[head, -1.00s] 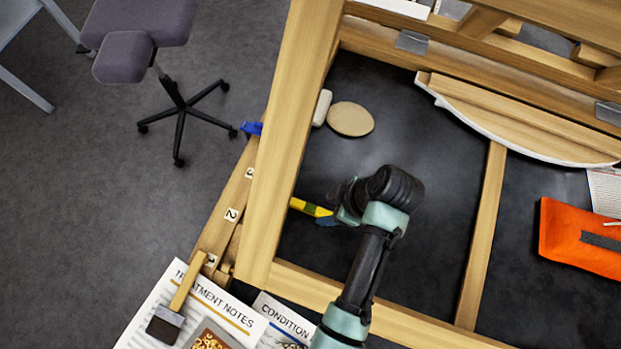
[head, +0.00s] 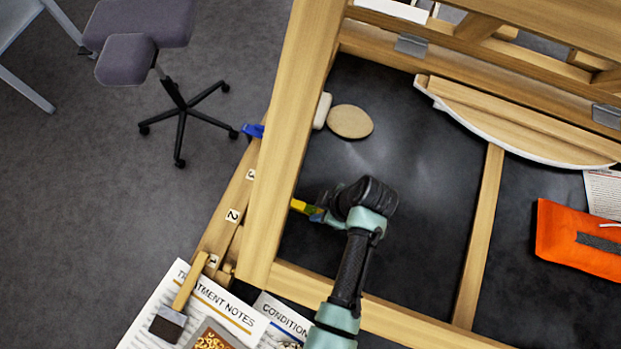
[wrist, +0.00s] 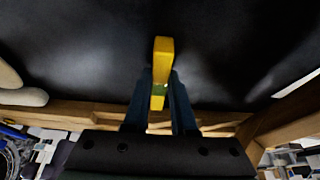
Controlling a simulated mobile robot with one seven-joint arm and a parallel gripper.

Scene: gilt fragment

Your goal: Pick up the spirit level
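The spirit level (head: 303,207) is a small yellow bar with a green patch. It lies on the dark surface inside the wooden frame, by the frame's left beam, and its right end is hidden by my gripper in the head view. My gripper (head: 321,216) has its fingers at the level. In the wrist view, the level (wrist: 162,58) sits lengthwise between the two fingers (wrist: 160,82), its far end sticking out past the tips. The fingers stand on either side of it, with a narrow gap showing near its lower end; firm contact is not visible.
The wooden frame's left beam (head: 293,130) and front beam (head: 400,322) rise near my arm. A beige oval (head: 350,122) and a white block (head: 322,110) lie behind. An orange pouch (head: 580,240) lies far right. The dark surface right of my gripper is clear.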

